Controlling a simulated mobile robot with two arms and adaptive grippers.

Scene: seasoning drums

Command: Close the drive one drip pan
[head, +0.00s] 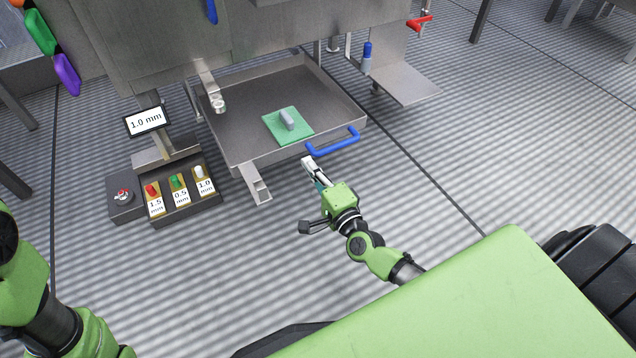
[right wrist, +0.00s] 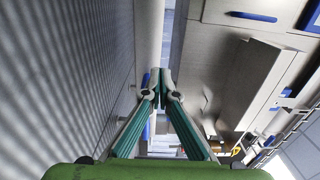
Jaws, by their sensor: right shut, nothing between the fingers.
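The drip pan (head: 335,98) is a wide grey metal tray, pulled out from under the machine, with a blue bar handle (head: 333,142) on its front wall. A green pad with a small grey block (head: 287,119) lies inside the pan. My right gripper (head: 309,164) is shut and empty, close to the pan's front wall and just left of the handle; I cannot tell if it touches. The right wrist view shows its fingertips (right wrist: 165,78) together. My left arm shows at the left edge, but its gripper is out of view.
A control box (head: 125,197) with labelled red, green and white knobs stands left of the pan, below a display (head: 146,121) reading 1.0 mm. A metal bracket (head: 256,186) sticks out before the pan. A grey shelf (head: 405,84) is at right. The striped floor in front is clear.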

